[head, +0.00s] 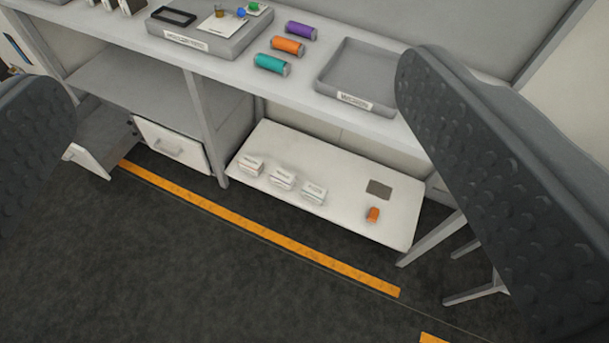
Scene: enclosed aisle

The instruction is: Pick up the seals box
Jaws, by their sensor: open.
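Three small white boxes with labels stand in a row on a low white shelf (345,205) under the counter: a left box (250,166), a middle box (282,179) and a right box (313,193). The labels are too small to read, so I cannot tell which is the seals box. My gripper (236,75) is open, with one dark, studded finger at the left edge and the other large at the right. Nothing is between the fingers, and they look well apart from the boxes.
An orange piece (372,214) and a dark grey patch (379,189) are on the shelf's right part. The counter above bears purple (300,31), orange (288,46) and teal (272,65) cylinders and two grey trays. The dark floor with yellow stripes is clear.

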